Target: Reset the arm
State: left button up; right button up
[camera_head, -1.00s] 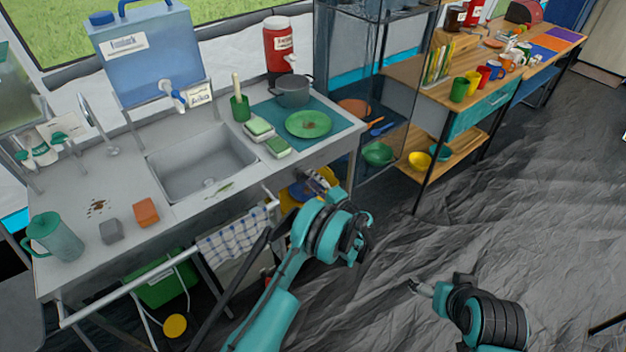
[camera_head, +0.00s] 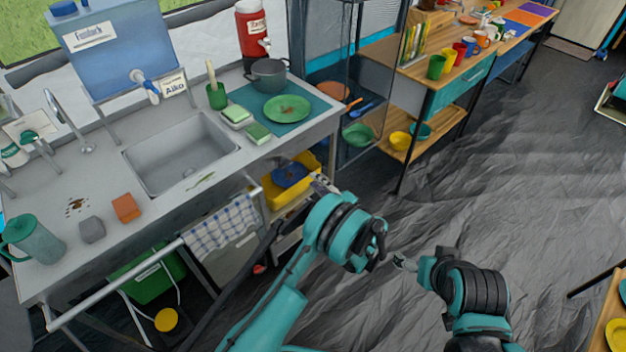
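My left arm comes up from the bottom centre. Its gripper (camera_head: 325,184) shows only in part beyond the teal wrist, beside the front of the sink counter (camera_head: 80,250). Whether it is open or shut, or holds anything, cannot be made out. My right gripper (camera_head: 403,262) is small and partly hidden by its own wrist, over the dark floor and close to the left wrist. Its finger opening is too small to tell. I see nothing clearly held in either gripper.
On the counter are a green plate (camera_head: 286,107), a grey pot (camera_head: 269,74), a jug (camera_head: 34,240) and sponges. A yellow bin (camera_head: 282,194) sits below. Shelves (camera_head: 466,92) stand at the back. A wooden surface (camera_head: 610,322) is at lower right. The floor (camera_head: 510,190) between is clear.

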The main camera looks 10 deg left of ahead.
dwell(0.4)
pick_arm(q)
jog(key=s+a+r+n+g+h, duration=0.1)
jog(key=s+a+r+g+h, duration=0.15)
jog(key=s+a+r, duration=0.35)
jog(key=s+a+r+n+g+h, duration=0.2)
jog(key=a+r+h, duration=0.2)
jog(key=r, duration=0.5)
jog(key=s+d+r+n+h, duration=0.1)
jog(key=s+n+h, duration=0.3)
jog(key=s, duration=1.9)
jog(key=d+h, duration=0.1)
jog(key=h, duration=0.2)
jog(key=shift+s+r+n+t+h, duration=0.3)
jog(key=shift+n+t+h, duration=0.05)
jog(key=shift+n, duration=0.05)
